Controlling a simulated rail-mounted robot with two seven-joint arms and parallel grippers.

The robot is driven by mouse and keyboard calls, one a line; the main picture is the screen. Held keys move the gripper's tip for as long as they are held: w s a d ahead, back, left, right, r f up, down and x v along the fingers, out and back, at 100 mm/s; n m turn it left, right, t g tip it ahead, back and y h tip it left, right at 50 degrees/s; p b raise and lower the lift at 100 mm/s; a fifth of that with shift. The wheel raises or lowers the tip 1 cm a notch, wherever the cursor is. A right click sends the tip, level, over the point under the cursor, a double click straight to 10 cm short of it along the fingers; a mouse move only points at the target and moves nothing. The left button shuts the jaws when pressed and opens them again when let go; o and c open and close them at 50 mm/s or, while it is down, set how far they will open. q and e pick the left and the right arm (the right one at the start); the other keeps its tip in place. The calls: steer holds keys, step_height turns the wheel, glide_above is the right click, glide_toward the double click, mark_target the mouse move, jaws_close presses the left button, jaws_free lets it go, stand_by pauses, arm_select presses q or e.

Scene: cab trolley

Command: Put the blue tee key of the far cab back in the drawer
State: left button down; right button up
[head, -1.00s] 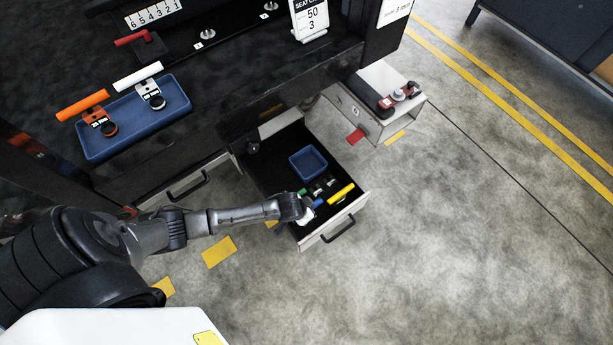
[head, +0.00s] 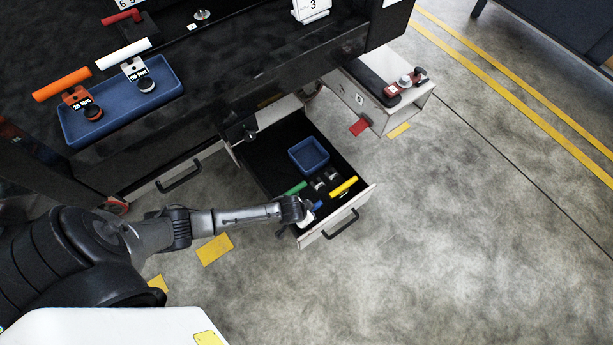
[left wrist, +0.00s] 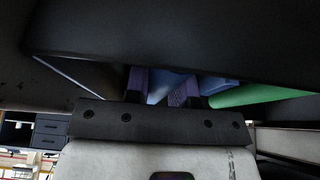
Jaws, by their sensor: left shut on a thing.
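The open drawer (head: 262,172) stands out below the dark trolley top. My left gripper (head: 309,214) is at the drawer's near left corner, by its front panel. It is shut on the blue tee key (head: 318,206), whose blue handle shows just past the fingers. In the left wrist view, blue (left wrist: 172,80) shows between the fingers (left wrist: 163,90). A green handle (head: 296,188) lies close by in the drawer and also shows in the left wrist view (left wrist: 255,94). The hand hides the key's lower part, so I cannot tell whether it touches the drawer floor. My right gripper is out of view.
A yellow handle (head: 344,187), dark labelled pieces and a small blue tray (head: 296,159) are in the drawer. On the trolley top, a larger blue tray (head: 172,84) holds orange and white keys.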

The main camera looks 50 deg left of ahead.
arm_select(q)
steer(key=c, duration=1.4)
jaws_free()
steer(key=shift+f, duration=0.15)
steer(key=o, duration=0.4)
steer(key=shift+o, duration=0.2)
